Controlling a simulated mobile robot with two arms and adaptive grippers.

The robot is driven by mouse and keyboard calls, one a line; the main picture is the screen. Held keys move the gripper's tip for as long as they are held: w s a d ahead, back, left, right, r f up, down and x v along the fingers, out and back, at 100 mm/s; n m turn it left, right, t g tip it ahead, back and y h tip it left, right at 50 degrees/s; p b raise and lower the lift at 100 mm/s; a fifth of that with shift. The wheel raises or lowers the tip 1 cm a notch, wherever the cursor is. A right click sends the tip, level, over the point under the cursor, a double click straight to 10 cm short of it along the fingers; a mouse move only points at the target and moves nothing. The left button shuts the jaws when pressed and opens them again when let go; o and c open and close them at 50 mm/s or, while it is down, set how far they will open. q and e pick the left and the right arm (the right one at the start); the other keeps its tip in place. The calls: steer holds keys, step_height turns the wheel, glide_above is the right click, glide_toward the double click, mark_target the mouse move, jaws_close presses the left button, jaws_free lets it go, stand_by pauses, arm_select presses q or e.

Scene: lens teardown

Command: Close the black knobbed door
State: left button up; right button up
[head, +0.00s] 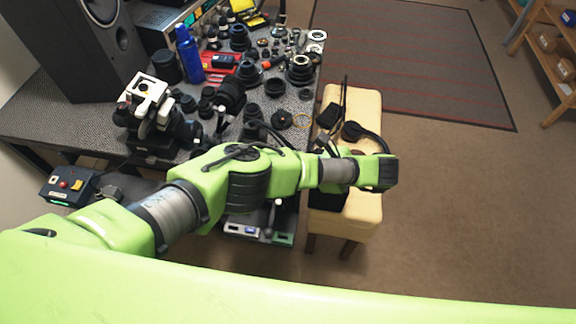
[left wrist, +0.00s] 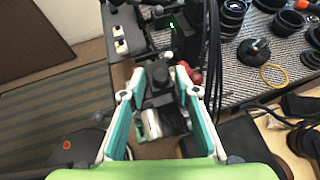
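My left arm crosses the head view from the left, and its wrist is above the cream bench, with the fingers hidden behind it. In the left wrist view my left gripper (left wrist: 160,78) is open, its two teal-and-white fingers apart. A black knob-like part (left wrist: 183,75) shows close to the right fingertip; I cannot tell whether they touch. A dark housing with a pale piece (left wrist: 152,124) lies in view between the fingers. I cannot make out the door's panel or how far it stands open. My right gripper is in neither view.
The grey table (head: 70,110) is crowded with lenses, a blue bottle (head: 189,54) and a black speaker (head: 82,45). The cream bench (head: 366,111) holds black headphones and stands at the table's right side. Cables (left wrist: 210,60) run beside the right finger. The carpet at right is clear.

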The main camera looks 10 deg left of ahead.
arm_select(q)
steer(key=shift+w+r, duration=0.1)
stand_by(0.3)
steer(key=shift+w+d+r, duration=0.15)
steer(key=shift+d+r, duration=0.1)
steer(key=shift+r, duration=0.4)
steer(key=shift+a+r, duration=0.15)
steer(key=shift+r, duration=0.4)
step_height(320, 180, up, 7)
steer(key=shift+s+r, duration=0.2)
